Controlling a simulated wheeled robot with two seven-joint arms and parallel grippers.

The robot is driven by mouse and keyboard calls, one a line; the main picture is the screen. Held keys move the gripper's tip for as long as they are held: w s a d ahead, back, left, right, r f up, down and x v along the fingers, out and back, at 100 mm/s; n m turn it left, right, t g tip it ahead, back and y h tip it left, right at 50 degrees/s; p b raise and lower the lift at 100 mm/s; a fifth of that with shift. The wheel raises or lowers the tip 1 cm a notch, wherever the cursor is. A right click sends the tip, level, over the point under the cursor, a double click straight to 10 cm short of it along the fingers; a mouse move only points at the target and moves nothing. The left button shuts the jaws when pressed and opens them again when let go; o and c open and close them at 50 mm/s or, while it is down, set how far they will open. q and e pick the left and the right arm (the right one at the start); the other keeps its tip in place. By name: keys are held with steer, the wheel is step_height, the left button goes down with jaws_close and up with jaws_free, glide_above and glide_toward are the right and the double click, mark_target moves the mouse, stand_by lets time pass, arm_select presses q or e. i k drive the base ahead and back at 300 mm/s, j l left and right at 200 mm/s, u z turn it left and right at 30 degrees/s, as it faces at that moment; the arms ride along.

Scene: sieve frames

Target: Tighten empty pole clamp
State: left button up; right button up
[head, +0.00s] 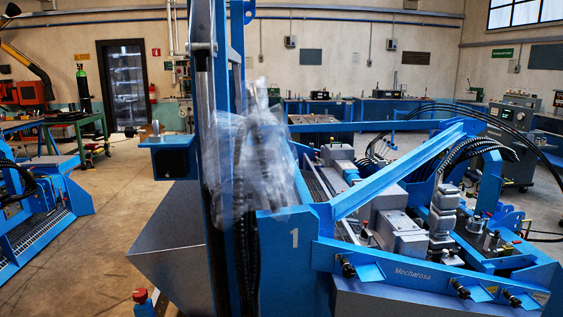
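A blue machine frame (290,255) marked "1" and "Mecharosa" fills the middle and right of the head view. A tall blue post (219,120) with a grey metal cylinder stands at its left. A blurred, translucent wrapped bundle (250,165) hangs against the post, and I cannot tell what is inside. Dark knobs (346,268) sit along the front blue rail, with another knob (460,290) farther right. I cannot make out which part is the empty pole clamp. Neither of my grippers can be made out in this view.
A slanted blue beam (400,170) crosses the machine above grey blocks (402,238). Black hoses (465,155) loop at the right. A red button (139,295) stands low at the left. Another blue machine (40,215) is at the far left, with open floor (110,225) between.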

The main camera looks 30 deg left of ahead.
mark_target(129, 132)
steer(key=u, duration=1.55)
steer(key=i+j+z, duration=0.15)
steer(key=j+z, duration=0.3)
steer(key=j, duration=1.15)
steer(key=j+z, duration=0.45)
steer(key=j, duration=1.15)
steer(key=k, duration=0.05)
